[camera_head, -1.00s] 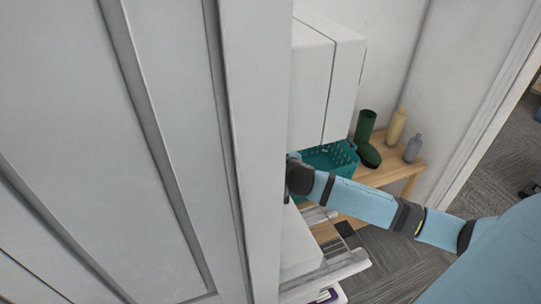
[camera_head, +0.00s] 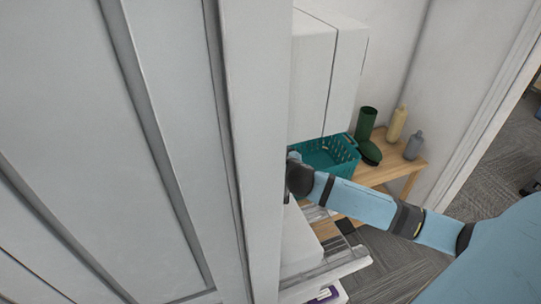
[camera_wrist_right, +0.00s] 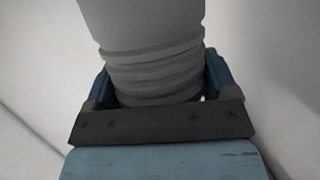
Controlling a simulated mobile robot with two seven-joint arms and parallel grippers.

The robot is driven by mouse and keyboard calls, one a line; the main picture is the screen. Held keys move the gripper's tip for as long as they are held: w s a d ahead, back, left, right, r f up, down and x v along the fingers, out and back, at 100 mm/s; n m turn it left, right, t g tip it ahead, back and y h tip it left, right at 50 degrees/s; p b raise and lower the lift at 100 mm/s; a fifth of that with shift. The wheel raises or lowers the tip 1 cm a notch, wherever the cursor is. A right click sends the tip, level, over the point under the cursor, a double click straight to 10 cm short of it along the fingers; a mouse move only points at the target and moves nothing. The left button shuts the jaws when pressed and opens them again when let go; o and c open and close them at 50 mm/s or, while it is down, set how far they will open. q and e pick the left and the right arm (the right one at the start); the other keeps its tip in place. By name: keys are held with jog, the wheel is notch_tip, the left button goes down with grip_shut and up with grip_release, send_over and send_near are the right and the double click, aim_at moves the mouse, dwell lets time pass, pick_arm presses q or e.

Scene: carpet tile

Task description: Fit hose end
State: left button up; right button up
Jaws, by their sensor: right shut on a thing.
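In the right wrist view a grey ribbed hose end (camera_wrist_right: 150,70) fills the upper middle. My right gripper (camera_wrist_right: 155,90) is shut on it, with one blue finger on each side of the ribbed part. The hose runs up out of the frame, and what it leads to is hidden. In the head view my right arm reaches in from the right, and its hand goes behind the edge of a large pale panel. The hose and the fingertips are hidden there. My left gripper is not in view.
The large white panel (camera_head: 120,150) blocks the left half of the head view. White cabinets (camera_head: 325,80) stand behind it. A wooden bench (camera_head: 375,178) holds a teal basket (camera_head: 325,155), green boots (camera_head: 366,125), a yellow bottle (camera_head: 397,124) and a grey bottle (camera_head: 413,146). Carpet shows at right.

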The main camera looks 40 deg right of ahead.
jog(key=shift+f+b, duration=1.2)
jog(key=shift+f, duration=0.5)
jog(key=o, duration=0.9)
jog(key=shift+s+a, duration=0.1)
jog(key=shift+s, duration=0.3)
jog(key=b+v, duration=0.2)
jog(key=v, duration=1.1)
jog(key=shift+r, duration=0.25)
